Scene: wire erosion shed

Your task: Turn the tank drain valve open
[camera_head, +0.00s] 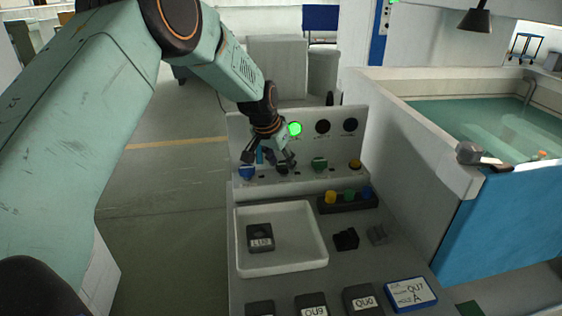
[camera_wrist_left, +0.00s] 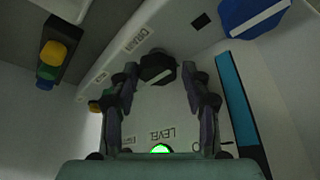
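The drain valve knob is the black knob (camera_wrist_left: 157,68) with a pale pointer line, near a label reading DRAIN (camera_wrist_left: 139,39) in the left wrist view. In the head view the black knob (camera_head: 282,169) sits on the console's sloped face, partly covered by my left gripper. My left gripper (camera_head: 268,161) is open and points down at the console. In the wrist view its two fingers (camera_wrist_left: 157,85) stand apart, one on each side of the knob; I cannot tell whether they touch it. My right gripper is in neither view.
A blue knob (camera_head: 247,172) is left of the black one; a green knob (camera_head: 319,163) and a yellow knob (camera_head: 355,164) are right. A lit green lamp (camera_head: 295,129) is behind. A white tray (camera_head: 241,265) is in front; a water tank (camera_head: 405,135) is at right.

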